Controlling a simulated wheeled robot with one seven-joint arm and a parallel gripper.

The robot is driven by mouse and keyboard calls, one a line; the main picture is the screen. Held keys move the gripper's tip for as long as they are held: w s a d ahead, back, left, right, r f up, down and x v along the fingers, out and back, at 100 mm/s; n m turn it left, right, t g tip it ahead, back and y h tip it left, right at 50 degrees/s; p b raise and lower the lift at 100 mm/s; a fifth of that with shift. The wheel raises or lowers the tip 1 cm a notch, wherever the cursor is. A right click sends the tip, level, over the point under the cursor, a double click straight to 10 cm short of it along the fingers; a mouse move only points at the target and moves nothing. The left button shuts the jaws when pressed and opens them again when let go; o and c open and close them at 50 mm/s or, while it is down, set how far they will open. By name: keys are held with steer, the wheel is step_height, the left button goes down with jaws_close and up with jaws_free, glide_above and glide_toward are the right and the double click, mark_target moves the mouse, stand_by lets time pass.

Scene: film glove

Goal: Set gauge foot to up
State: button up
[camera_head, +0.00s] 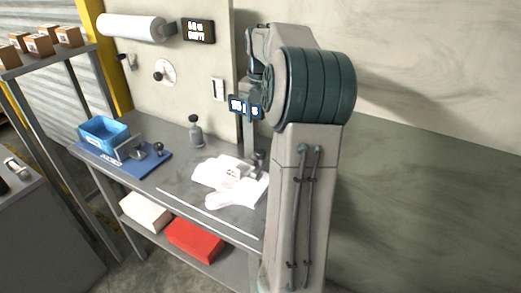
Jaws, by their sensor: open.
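The gauge stands at the right end of the workbench, with a small blue-framed display (243,106) and a grey post (249,137). A dark knob (259,157) shows low beside the post, partly behind my arm. The gauge foot is too small and covered to tell its position. My gripper (252,88) hangs at the end of my arm, just above and behind the display. It is open; its fingertips are hard to make out, and I cannot tell whether it touches the gauge. White film or glove pieces (222,174) lie on the bench beside the gauge.
The bench (181,191) holds a blue tray (103,133) on a blue mat and a grey weight-like item (195,132). A red box (194,240) and a white box (146,211) sit on the lower shelf. A roll and dial are on the back panel.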

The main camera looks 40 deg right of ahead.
mark_target(261, 152)
step_height(261, 152, down, 12)
stand_by(0.4)
